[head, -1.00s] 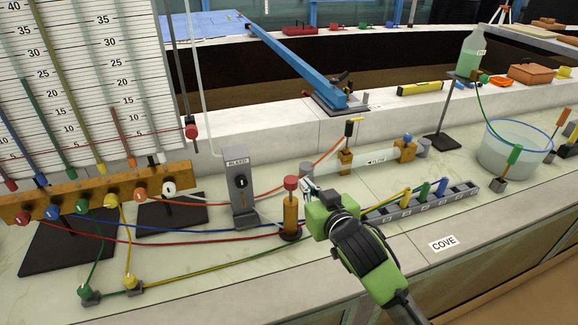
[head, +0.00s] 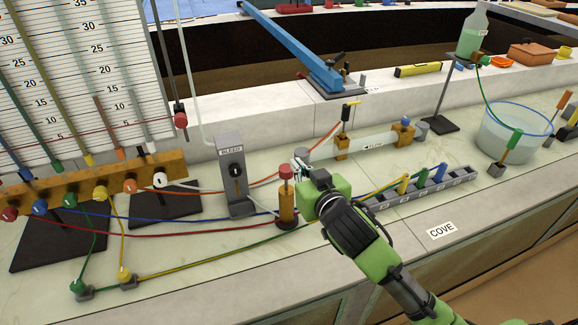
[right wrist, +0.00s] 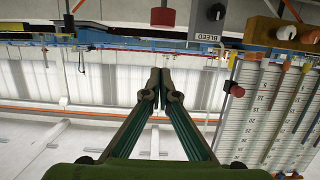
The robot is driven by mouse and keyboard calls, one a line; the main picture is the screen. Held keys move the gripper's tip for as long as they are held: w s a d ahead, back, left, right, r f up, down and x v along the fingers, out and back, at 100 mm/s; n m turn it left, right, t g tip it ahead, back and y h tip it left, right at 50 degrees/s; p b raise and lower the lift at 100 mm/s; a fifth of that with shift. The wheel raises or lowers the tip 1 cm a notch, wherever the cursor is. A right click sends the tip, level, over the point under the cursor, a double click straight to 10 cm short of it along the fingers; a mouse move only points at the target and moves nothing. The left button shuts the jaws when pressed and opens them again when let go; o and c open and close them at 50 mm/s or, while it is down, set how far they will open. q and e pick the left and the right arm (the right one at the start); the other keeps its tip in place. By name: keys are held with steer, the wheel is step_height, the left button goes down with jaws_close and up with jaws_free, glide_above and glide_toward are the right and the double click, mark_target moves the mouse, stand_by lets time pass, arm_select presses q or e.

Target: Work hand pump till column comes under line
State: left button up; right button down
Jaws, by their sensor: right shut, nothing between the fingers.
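The hand pump, an amber cylinder (head: 287,207) with a red knob (head: 286,172) on top, stands upright on the bench. My right gripper (head: 300,167) is shut and empty, close to the right of the knob and about level with its top; contact cannot be told. In the right wrist view the shut fingertips (right wrist: 160,72) hold nothing, and a red cap (right wrist: 163,17) shows beyond them. The gauge board (head: 75,75) carries several coloured columns, a thin red line (head: 80,134) and a red slider (head: 181,120). My left gripper is out of view.
The grey BLEED box (head: 236,185) stands left of the pump. A clear tube (head: 375,146), a grey socket strip (head: 428,192) and a water bowl (head: 510,135) lie to the right. Coloured hoses cross the bench. The bench around the COVE label (head: 441,230) is clear.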

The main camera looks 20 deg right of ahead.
steer(key=p, duration=0.1)
glide_above(289, 173)
steer(key=shift+f, duration=0.8)
steer(key=shift+s+a+f+p, duration=0.15)
steer(key=shift+f+p, duration=0.3)
steer(key=shift+f, duration=1.6)
step_height(289, 173, down, 5)
steer(key=b, duration=0.3)
steer(key=shift+s+f, duration=0.1)
steer(key=shift+f, duration=0.1)
